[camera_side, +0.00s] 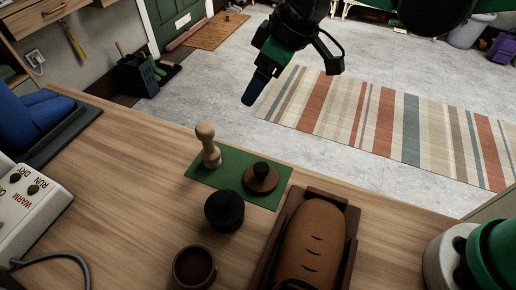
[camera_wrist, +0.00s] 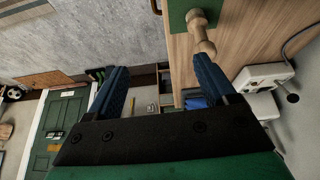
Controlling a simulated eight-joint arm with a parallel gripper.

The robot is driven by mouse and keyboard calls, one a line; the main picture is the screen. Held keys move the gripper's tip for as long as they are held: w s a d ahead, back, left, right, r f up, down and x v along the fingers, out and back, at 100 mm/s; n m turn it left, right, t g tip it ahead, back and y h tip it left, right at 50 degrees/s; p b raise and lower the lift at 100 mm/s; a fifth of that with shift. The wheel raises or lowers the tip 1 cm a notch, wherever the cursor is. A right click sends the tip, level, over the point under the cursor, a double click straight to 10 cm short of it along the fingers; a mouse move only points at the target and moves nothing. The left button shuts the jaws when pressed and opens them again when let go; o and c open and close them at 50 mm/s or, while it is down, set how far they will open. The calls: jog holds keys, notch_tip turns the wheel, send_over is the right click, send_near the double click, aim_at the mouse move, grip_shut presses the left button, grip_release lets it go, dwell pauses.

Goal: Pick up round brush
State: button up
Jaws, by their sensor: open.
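The round brush is most likely the low round wooden piece with a dark knob (camera_side: 262,178) on the right part of a green mat (camera_side: 215,187) in the side view. I cannot be certain, as no bristles show. A pale turned wooden handle (camera_side: 208,146) stands upright on the mat's left part; it also shows at the top of the wrist view (camera_wrist: 203,32). My gripper (camera_side: 250,98) is above and beyond the bench's far edge, apart from these things. In the wrist view its blue fingers (camera_wrist: 160,65) are spread with nothing between them.
A black round piece (camera_side: 224,211) and a brown round pot (camera_side: 194,267) stand in front of the mat. A dark wooden tray (camera_side: 350,215) holds a large brown rounded thing. A white switch box (camera_side: 32,215) is at left. Bare bench lies left of the mat.

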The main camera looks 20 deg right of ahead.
aim_at(204, 127)
jog(key=a+f+n, duration=0.1)
jog(key=a, duration=0.1)
jog(key=a+f+n+g, duration=0.1)
jog(key=a, duration=0.2)
jog(key=a+f+n, duration=0.1)
jog(key=a, duration=0.2)
jog(key=shift+s+f+y, duration=0.1)
jog(key=shift+f+y, duration=0.15)
jog(key=shift+y, duration=0.05)
jog(key=shift+g, duration=0.3)
jog(key=shift+x, duration=2.85)
jog(key=shift+a, duration=0.15)
jog(key=shift+c, duration=0.2)
grip_shut()
jog(key=shift+r, duration=0.15)
notch_tip(204, 127, up, 20)
